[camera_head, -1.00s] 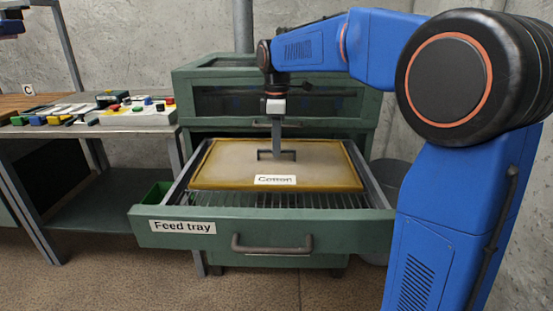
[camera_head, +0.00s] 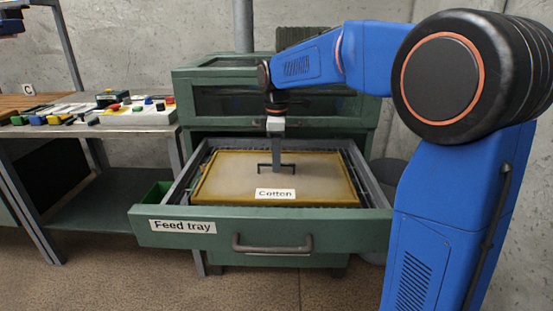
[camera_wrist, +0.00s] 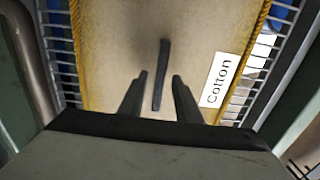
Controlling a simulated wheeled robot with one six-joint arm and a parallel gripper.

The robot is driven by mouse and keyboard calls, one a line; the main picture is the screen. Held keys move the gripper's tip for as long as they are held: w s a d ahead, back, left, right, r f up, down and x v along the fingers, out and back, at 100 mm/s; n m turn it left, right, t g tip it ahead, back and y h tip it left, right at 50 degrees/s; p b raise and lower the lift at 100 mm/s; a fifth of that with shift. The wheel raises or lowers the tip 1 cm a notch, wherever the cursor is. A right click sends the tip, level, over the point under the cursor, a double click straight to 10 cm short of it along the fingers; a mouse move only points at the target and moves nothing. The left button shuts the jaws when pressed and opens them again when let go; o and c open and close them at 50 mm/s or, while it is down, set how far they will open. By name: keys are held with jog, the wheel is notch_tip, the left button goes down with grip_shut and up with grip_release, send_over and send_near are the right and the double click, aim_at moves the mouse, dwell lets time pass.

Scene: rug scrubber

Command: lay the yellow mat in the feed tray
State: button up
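The yellow mat (camera_head: 230,180) has a beige face, a yellow edge, a "Cotton" label and a dark handle bar. It lies roughly flat inside the pulled-out feed tray (camera_head: 180,240), and the wrist view also shows the mat (camera_wrist: 110,40). My gripper (camera_head: 276,167) is right over the mat's middle, at the handle. In the wrist view the two fingers of my gripper (camera_wrist: 160,75) stand apart on either side of the handle (camera_wrist: 162,75), with gaps showing on both sides. The gripper looks open.
The green machine (camera_head: 185,92) stands behind the tray. A workbench (camera_head: 130,120) with small coloured parts is at the left, and a small green bin (camera_head: 157,192) sits by the tray's left side. A grey bin (camera_head: 388,172) stands at the right, partly behind my arm.

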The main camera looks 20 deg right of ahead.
notch_tip(320, 180, up, 12)
jog(key=shift+r, duration=0.15)
dwell(0.6)
